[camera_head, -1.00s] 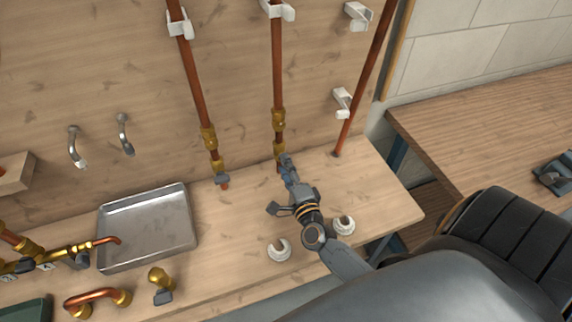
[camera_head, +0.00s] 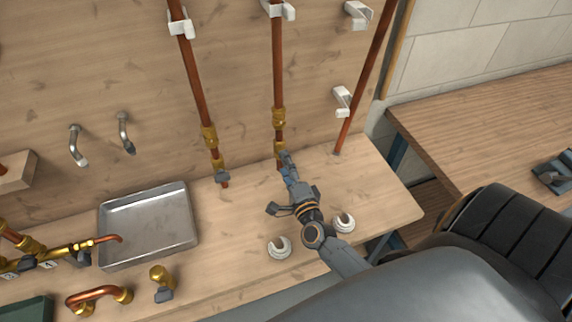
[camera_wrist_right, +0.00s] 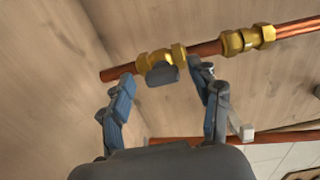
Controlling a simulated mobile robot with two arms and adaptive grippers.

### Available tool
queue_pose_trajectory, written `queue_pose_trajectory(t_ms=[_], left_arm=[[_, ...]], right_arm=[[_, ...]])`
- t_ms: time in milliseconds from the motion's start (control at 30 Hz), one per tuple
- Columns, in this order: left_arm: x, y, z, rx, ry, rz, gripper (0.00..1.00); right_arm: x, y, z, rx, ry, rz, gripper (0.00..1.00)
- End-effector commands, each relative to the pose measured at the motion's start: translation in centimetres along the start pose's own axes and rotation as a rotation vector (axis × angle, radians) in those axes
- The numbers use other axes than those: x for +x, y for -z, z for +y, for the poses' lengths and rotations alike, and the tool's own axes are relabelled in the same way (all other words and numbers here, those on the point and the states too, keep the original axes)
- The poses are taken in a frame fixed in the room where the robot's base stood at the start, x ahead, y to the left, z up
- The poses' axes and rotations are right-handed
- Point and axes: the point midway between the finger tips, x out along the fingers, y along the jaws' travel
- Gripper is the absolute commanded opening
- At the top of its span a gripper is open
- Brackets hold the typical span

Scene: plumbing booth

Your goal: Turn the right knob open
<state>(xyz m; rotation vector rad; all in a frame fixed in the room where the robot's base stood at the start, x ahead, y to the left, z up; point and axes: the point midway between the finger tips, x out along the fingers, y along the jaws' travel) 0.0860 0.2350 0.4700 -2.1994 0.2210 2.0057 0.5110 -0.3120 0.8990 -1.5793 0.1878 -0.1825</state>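The right copper pipe (camera_head: 278,70) runs down the wooden wall to a brass valve (camera_head: 279,149). In the right wrist view the valve (camera_wrist_right: 150,62) carries a dark grey knob (camera_wrist_right: 162,74). My right gripper (camera_head: 286,158) is at this valve and hides the knob in the head view. In the wrist view its two fingers (camera_wrist_right: 165,84) are apart, one on each side of the knob. Whether either finger touches the knob cannot be told. My left gripper is not in view.
The left pipe (camera_head: 192,75) has its own valve with a grey knob (camera_head: 222,177). A metal tray (camera_head: 147,258), a loose brass fitting (camera_head: 159,276) and two white rings (camera_head: 280,247) (camera_head: 344,222) lie on the bench. A third pipe (camera_head: 365,78) stands to the right.

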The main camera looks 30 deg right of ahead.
Motion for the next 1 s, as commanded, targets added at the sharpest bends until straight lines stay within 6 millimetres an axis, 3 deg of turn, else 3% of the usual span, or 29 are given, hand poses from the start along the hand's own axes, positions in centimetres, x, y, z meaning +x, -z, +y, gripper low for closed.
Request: queue_pose_trajectory(t_ms=[267, 700, 1000], left_arm=[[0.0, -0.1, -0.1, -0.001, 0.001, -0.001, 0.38], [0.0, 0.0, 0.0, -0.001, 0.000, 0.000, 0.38], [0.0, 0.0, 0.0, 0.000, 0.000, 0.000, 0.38]], right_arm=[[-0.7, 0.0, 0.0, 0.000, -0.001, 0.000, 0.62], [-9.3, 0.0, 0.1, -0.001, -0.003, -0.002, 0.62], [-12.0, 0.0, 0.0, 0.000, 0.000, 0.000, 0.62]])
